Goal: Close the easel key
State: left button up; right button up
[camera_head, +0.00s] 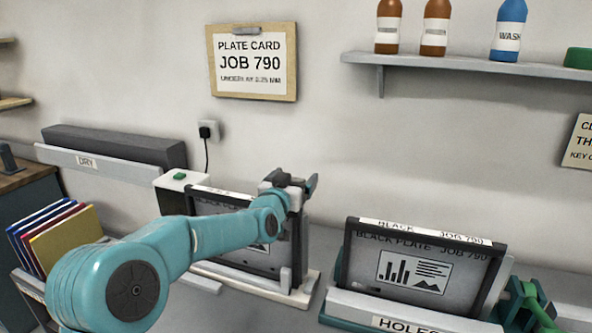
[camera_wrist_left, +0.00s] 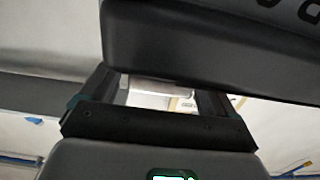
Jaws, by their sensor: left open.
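Two easels stand on the bench. The left one (camera_head: 262,287) is pale and holds a dark-framed plate (camera_head: 218,205), partly hidden behind my left arm. The right one holds a dark-framed black plate (camera_head: 425,270) labelled JOB 790, with a green key-like lever (camera_head: 530,303) at its right side. My left gripper (camera_head: 291,182) is open at the upper right corner of the left plate; contact cannot be told. A pale upright piece (camera_head: 286,279) stands below it; whether it is a key is unclear. In the left wrist view a dark lettered surface (camera_wrist_left: 215,45) fills the top. My right gripper is not seen.
A white box with a green button (camera_head: 179,177) stands behind my left arm. A DRY rack (camera_head: 110,163) and coloured folders (camera_head: 55,235) are at the left. A wall shelf (camera_head: 460,64) holds bottles. A narrow gap of bench separates the easels.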

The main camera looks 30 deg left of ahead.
pick_arm(q)
jog(key=shift+w+a, duration=0.15)
jog(key=shift+w, duration=0.45)
jog(key=c, duration=1.4)
